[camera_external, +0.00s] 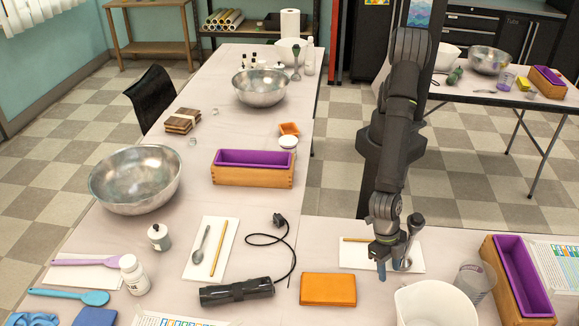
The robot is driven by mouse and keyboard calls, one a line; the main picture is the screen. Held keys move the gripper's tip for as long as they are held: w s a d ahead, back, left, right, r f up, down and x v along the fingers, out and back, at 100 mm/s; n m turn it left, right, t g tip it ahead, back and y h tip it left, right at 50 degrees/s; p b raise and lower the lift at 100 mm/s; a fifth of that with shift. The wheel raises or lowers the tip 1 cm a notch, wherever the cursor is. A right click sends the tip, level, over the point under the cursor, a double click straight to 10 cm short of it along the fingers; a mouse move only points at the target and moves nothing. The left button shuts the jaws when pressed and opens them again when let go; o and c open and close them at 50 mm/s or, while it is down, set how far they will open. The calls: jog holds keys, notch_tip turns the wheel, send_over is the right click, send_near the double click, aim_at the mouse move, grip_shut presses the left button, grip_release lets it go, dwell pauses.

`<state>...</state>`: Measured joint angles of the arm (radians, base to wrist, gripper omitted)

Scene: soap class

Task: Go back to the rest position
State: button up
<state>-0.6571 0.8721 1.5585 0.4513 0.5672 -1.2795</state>
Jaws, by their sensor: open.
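My gripper (381,268) hangs from my dark arm at the right of the table. It points down over a white mat (355,261) and is open. A grey metal spoon (408,258) stands or leans just to the right of my gripper, partly hidden by it; I cannot tell whether they touch. A wooden stick (357,240) lies on the same mat, to the left of my wrist.
A white pitcher (436,305), a clear cup (474,280) and a wooden mould with purple liner (512,280) stand close on the right. An orange block (328,290) and a black cylinder (237,291) lie to the left. Bare table lies left of the mat.

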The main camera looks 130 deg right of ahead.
jog(key=a, duration=0.5)
jog(key=shift+a+f, duration=0.15)
jog(key=shift+a, duration=0.1)
jog(key=shift+a+f, duration=0.3)
jog(key=shift+f, duration=0.3)
jog(key=w+d, duration=0.1)
jog(key=w+d+r, duration=0.1)
jog(key=w+d, duration=0.1)
jog(key=shift+r, duration=0.2)
notch_tip(320, 180, up, 14)
jog(key=w+d+f+m+t, duration=0.1)
jog(key=w+d+m, duration=0.3)
jog(key=d, duration=0.7)
jog(key=w+d+m+t, duration=0.15)
jog(key=w+d, duration=0.45)
jog(key=d, duration=0.6)
jog(key=d+f+m+h, duration=0.1)
jog(key=d+m, duration=0.6)
jog(key=d, duration=1.7)
jog(key=shift+s+d+f+h, duration=0.2)
jog(key=shift+s+d+h, duration=0.15)
jog(key=shift+h, duration=0.15)
jog(key=shift+o, duration=0.6)
jog(key=shift+m+t, duration=0.25)
